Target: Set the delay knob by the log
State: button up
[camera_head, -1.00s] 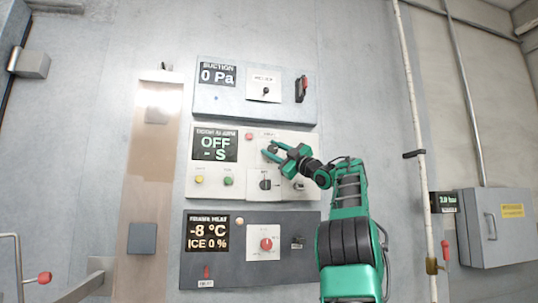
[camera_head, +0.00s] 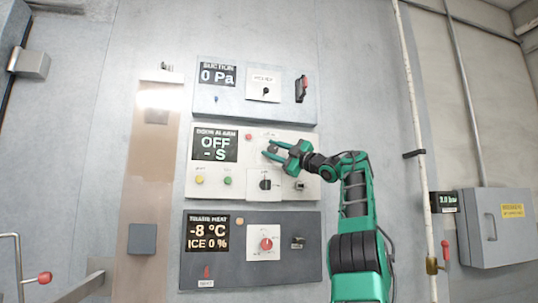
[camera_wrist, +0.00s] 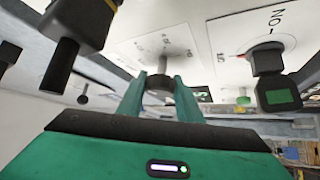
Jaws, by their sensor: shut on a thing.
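The door alarm panel (camera_head: 207,189) is the white middle one on the wall, and its display (camera_head: 214,147) reads OFF and - S. My gripper (camera_head: 270,153) is at the upper middle of this panel. In the wrist view my gripper (camera_wrist: 160,88) has its two green fingers shut on a dark round knob (camera_wrist: 160,81) on a pale shaft. A printed scale lies on the panel around that shaft, too blurred to read. In the head view the fingers largely cover the knob. No log is readable in either view.
Below the gripper is a black selector switch (camera_head: 265,185), with a key switch (camera_head: 299,186) to its right. Yellow (camera_head: 199,180) and green (camera_head: 227,181) buttons sit left. A suction panel (camera_head: 228,105) is above and a heat panel (camera_head: 225,268) below. A white pipe (camera_head: 420,190) stands right.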

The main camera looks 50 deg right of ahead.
jog(key=shift+a, duration=0.2)
jog(key=o, duration=1)
jog(key=shift+w, duration=0.15)
jog(key=shift+o, duration=0.2)
jog(key=shift+s+d, duration=0.1)
jog(key=shift+s, duration=0.1)
jog(key=shift+s+d+f, duration=0.1)
jog(key=shift+s+f, duration=0.2)
jog(key=shift+s, duration=0.25)
jog(key=v, duration=0.9)
jog(key=shift+f, duration=0.1)
